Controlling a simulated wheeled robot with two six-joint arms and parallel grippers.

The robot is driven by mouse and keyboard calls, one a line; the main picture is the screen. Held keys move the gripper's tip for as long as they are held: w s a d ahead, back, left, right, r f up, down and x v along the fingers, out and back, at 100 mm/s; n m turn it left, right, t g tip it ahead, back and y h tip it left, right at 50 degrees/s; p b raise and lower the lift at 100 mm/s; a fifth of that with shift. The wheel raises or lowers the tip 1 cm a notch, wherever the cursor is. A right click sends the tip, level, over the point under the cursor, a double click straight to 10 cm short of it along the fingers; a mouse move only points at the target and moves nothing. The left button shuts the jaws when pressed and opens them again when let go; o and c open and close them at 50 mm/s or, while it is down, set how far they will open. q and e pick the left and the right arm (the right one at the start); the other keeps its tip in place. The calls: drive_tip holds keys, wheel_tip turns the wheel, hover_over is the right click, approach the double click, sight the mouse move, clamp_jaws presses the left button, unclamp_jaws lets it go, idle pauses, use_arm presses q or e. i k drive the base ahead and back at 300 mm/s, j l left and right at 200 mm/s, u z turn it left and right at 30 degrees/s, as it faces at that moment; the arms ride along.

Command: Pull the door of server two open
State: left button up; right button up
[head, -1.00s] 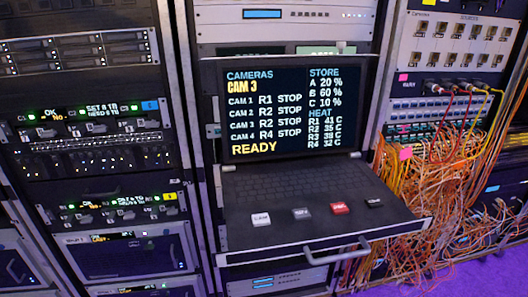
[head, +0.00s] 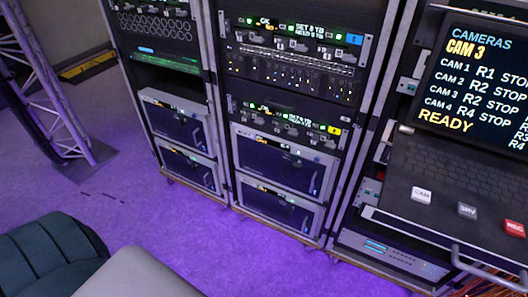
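The middle rack holds two framed dark doors low down, an upper door (head: 275,163) and a lower door (head: 272,206). Each has a small handle near its right side, and both look shut. The left rack holds a similar upper door (head: 175,120) and lower door (head: 186,168), which also look shut. The small labels above the doors are too small to read, so I cannot tell which one is server two. Neither of my grippers is in view.
A pulled-out console shelf (head: 440,190) with a screen (head: 475,85) sticks out at the right. A dark green chair (head: 50,258) stands at bottom left. A metal truss (head: 48,85) stands at far left. Purple floor (head: 150,220) before the left and middle racks is clear.

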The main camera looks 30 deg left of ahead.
sight(275, 164)
drive_tip(key=u, duration=0.9)
